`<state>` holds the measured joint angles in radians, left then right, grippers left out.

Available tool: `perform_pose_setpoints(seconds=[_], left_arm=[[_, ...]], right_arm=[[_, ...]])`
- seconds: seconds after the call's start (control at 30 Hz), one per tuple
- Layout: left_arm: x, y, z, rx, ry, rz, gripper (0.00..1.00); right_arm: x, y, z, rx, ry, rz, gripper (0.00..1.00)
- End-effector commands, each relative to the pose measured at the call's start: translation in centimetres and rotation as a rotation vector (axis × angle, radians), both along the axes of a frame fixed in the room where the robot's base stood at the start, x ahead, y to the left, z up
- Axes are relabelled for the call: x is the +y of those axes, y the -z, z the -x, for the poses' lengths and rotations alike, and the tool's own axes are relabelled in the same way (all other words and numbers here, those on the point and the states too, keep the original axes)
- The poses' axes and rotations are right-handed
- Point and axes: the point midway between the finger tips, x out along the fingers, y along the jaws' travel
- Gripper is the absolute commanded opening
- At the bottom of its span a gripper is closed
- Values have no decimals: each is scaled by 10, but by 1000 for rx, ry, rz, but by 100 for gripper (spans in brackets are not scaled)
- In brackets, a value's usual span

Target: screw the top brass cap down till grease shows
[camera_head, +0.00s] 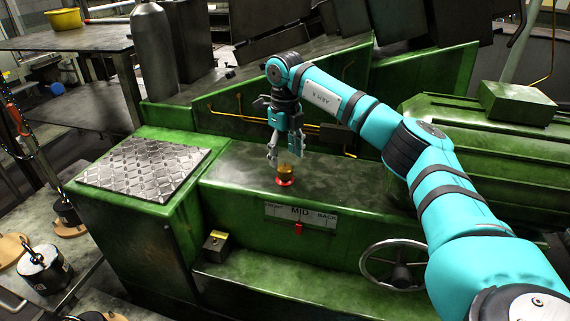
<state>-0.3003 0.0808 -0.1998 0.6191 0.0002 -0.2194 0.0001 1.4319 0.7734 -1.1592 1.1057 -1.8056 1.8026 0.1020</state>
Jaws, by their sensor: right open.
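The brass cap (286,171) sits upright on top of a red ring (285,181) at the front edge of the green machine's flat top. My right gripper (285,160) points down just above and around the cap, with its fingers apart. I cannot tell whether a finger touches the cap. No grease can be made out at this size. My left gripper is not in view.
A handwheel (394,265) sticks out at the lower right. A treadplate (147,168) lies left. Brass pipes (240,113) run behind my gripper.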

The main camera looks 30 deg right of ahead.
Motion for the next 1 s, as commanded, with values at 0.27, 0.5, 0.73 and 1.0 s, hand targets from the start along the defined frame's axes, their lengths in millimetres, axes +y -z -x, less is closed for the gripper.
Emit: perform_pose_setpoints(seconds=[0.27,0.5,0.73,1.0], left_arm=[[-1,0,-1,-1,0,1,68],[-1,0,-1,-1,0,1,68],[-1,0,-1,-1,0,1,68],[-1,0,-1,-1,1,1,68]], right_arm=[[0,-57,0,-3,0,0,62],[0,-76,0,-1,0,1,62],[0,-77,0,-1,0,1,62],[0,-77,0,-1,0,1,62]])
